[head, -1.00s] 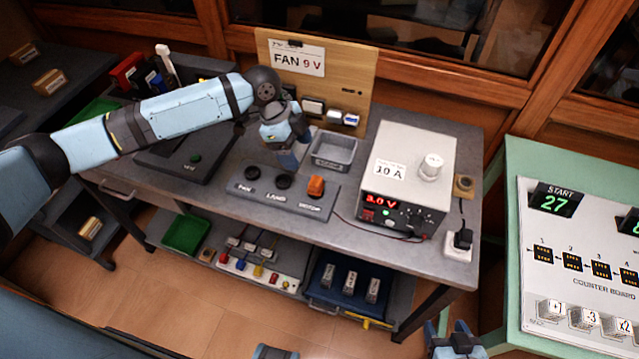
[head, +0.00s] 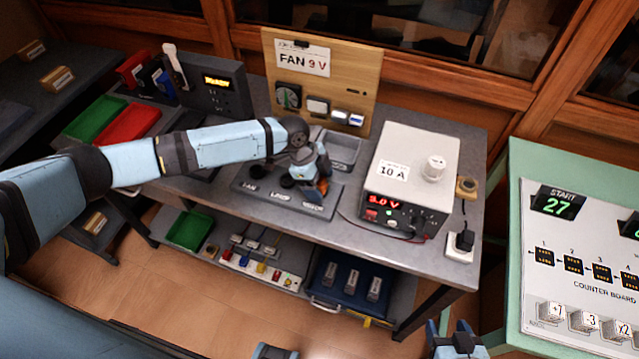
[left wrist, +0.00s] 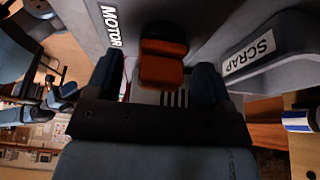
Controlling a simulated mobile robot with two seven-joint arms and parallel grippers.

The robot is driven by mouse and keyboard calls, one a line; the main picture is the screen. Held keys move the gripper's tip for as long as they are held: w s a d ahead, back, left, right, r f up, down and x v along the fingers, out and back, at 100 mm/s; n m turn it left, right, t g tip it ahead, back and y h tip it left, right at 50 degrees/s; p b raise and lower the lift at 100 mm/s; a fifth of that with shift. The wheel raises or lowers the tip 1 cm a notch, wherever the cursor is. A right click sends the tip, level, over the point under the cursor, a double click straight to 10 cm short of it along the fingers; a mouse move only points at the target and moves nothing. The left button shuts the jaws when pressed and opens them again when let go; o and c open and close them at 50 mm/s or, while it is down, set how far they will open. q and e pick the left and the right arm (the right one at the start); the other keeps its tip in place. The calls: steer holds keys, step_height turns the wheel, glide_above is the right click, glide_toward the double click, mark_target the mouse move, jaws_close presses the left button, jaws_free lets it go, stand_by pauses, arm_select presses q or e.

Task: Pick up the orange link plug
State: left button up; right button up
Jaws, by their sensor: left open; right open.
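The orange link plug (head: 323,187) sits at the MOTOR end of the dark switch board (head: 262,190), partly hidden by my left gripper in the head view. My left gripper (head: 317,182) is open just above the plug, pointing down. In the left wrist view the plug (left wrist: 162,66) shows between the two open fingers (left wrist: 158,85), beside the MOTOR lettering; whether the fingers touch it I cannot tell. My right gripper (head: 452,333) is open and empty at the bottom edge of the head view, away from the bench.
The grey SCRAP tray (head: 343,150) stands right behind the board; its label shows in the wrist view (left wrist: 250,52). The FAN 9 V panel (head: 355,75) rises behind.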

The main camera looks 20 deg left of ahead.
arm_select(q)
steer(key=c, duration=1)
steer(key=shift+r, duration=0.1)
step_height(320, 180, up, 20)
steer(key=shift+b, duration=0.35)
